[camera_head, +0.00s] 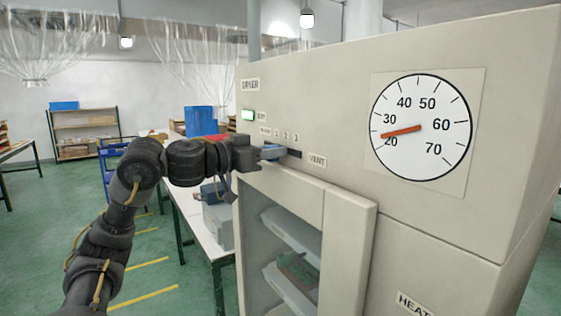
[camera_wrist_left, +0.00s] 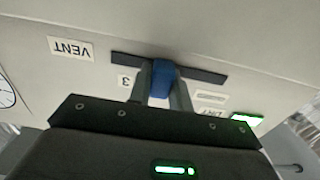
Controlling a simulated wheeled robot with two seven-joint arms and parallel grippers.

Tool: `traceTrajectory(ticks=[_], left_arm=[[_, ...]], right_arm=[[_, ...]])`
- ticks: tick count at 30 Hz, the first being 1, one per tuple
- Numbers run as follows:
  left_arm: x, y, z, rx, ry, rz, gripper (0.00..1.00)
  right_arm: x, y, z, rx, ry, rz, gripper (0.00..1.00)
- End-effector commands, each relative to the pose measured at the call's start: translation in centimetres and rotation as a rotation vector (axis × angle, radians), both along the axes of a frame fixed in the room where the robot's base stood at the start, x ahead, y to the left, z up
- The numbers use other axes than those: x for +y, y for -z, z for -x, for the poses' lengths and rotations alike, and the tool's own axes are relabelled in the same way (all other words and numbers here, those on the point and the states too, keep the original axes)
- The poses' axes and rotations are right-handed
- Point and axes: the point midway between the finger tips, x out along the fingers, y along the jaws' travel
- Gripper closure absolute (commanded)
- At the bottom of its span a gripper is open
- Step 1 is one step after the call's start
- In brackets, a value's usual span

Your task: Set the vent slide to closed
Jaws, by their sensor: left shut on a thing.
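The vent slide is a blue knob (camera_wrist_left: 163,80) in a dark horizontal slot (camera_wrist_left: 205,75) on the beige dryer front. In the wrist view, which is upside down, the knob stands near the slot's middle, between the "3" label and a longer label too small to read. Marks near the knob are hidden by my fingers. My left gripper (camera_wrist_left: 162,88) is shut on the knob, one finger on each side. In the head view the gripper (camera_head: 270,152) meets the panel beside the slot (camera_head: 294,153), left of the VENT label (camera_head: 317,160). My right gripper is not in view.
A dial (camera_head: 422,127) on the dryer (camera_head: 350,90) has its red needle between 20 and 30. A green-lit indicator (camera_head: 248,115) is above the slot. Below, an open cabinet frame (camera_head: 345,240) shows shelves. A table (camera_head: 200,225) stands behind my arm.

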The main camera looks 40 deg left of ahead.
Motion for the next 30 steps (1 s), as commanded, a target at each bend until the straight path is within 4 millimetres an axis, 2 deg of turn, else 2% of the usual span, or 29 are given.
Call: traceTrajectory(ticks=[1, 3, 9, 13, 21, 22, 26, 30], left_arm=[[1.7, 0.4, -0.5, 0.000, -0.006, 0.008, 1.00], [3.5, 0.2, -1.0, 0.000, -0.006, 0.007, 1.00], [7.1, -0.1, -2.1, -0.003, -0.002, 0.004, 1.00], [7.8, -0.1, -2.2, -0.005, -0.003, 0.001, 1.00], [7.9, -0.2, -2.2, -0.008, -0.005, 0.001, 1.00], [7.9, -0.2, -2.2, -0.008, -0.006, 0.001, 0.76], [7.8, -0.2, -2.2, -0.007, -0.004, 0.001, 0.59], [7.7, -0.1, -2.2, -0.006, -0.002, 0.001, 0.58]], right_arm=[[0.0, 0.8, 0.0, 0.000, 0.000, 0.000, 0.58], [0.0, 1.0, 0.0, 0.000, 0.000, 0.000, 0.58], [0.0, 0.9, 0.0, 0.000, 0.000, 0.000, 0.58], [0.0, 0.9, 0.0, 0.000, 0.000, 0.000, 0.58], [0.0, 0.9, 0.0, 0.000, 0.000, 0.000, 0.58], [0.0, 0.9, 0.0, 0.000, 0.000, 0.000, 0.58], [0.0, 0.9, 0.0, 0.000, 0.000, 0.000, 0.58], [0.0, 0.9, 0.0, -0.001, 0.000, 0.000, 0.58]])
